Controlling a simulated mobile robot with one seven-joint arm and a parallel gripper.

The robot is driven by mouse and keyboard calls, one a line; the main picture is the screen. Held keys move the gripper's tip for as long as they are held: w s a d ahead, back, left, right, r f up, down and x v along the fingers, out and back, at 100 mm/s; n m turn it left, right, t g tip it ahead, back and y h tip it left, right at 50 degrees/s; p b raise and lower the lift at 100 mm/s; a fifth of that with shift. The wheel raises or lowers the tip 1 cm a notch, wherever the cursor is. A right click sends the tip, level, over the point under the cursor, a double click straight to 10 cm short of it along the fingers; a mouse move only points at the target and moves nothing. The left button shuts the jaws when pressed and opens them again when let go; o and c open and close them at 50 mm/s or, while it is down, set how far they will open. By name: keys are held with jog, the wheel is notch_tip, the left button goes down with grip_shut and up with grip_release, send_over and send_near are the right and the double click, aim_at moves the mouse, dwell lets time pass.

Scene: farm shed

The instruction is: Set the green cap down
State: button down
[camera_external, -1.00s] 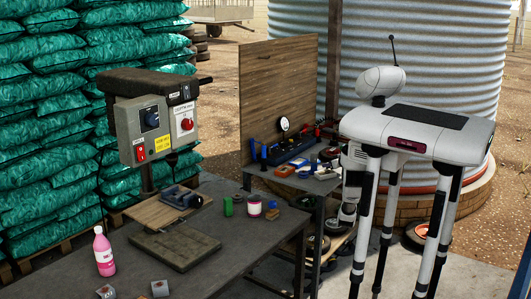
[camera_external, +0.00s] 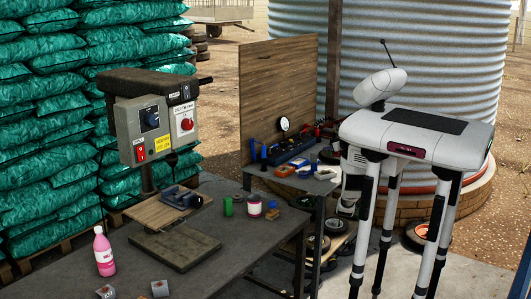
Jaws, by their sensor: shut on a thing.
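My gripper is not visible; my white body and arm hide it on the bench side. A white rounded part of my arm (camera_external: 382,89) shows above my body, tilted up to the right. I cannot make out a green cap in a grip. A small green cylinder (camera_external: 228,206) stands on the dark front table, left of a white and pink tin (camera_external: 254,205); I cannot tell whether it is a cap.
The rear bench (camera_external: 322,187) against a wooden board (camera_external: 278,95) holds several tools and small parts. The front table (camera_external: 245,243) has a drill press (camera_external: 155,120), a pink bottle (camera_external: 103,252) and open room at its right. A corrugated tank (camera_external: 440,60) stands behind me.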

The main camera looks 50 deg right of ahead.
notch_tip(320, 180, up, 15)
jog(key=w+a+f+m+h+b, duration=0.1)
jog(key=w+a+f, duration=0.1)
jog(key=w+a, duration=0.4)
jog(key=w+a+f+m+g+h+b, duration=0.1)
jog(key=w+a, duration=0.6)
jog(key=w, duration=0.7)
jog(key=w+a+f+m+h+b, duration=0.2)
jog(key=w+a+f, duration=0.1)
jog(key=w+a, duration=0.4)
jog(key=shift+w+a+g+b, duration=0.15)
jog(key=shift+w+g, duration=0.05)
jog(key=shift+w, duration=0.55)
jog(key=shift+w+a+g+b, duration=0.1)
jog(key=shift+w+g+b, duration=0.1)
jog(key=shift+w, duration=0.5)
jog(key=w+a+r+m+g+h+b, duration=0.1)
jog(key=w+a+r+m, duration=0.1)
jog(key=a, duration=1.1)
jog(key=w+a+r+m+g+h+b, duration=0.1)
jog(key=a+r+h+b, duration=0.1)
jog(key=a, duration=1)
jog(key=w+a+r+m+g+h+b, duration=0.1)
jog(key=w+a+r+m+g, duration=0.1)
jog(key=a, duration=1.1)
jog(key=f, duration=1)
jog(key=f+p, duration=0.1)
jog(key=f, duration=2)
jog(key=shift+d, duration=0.25)
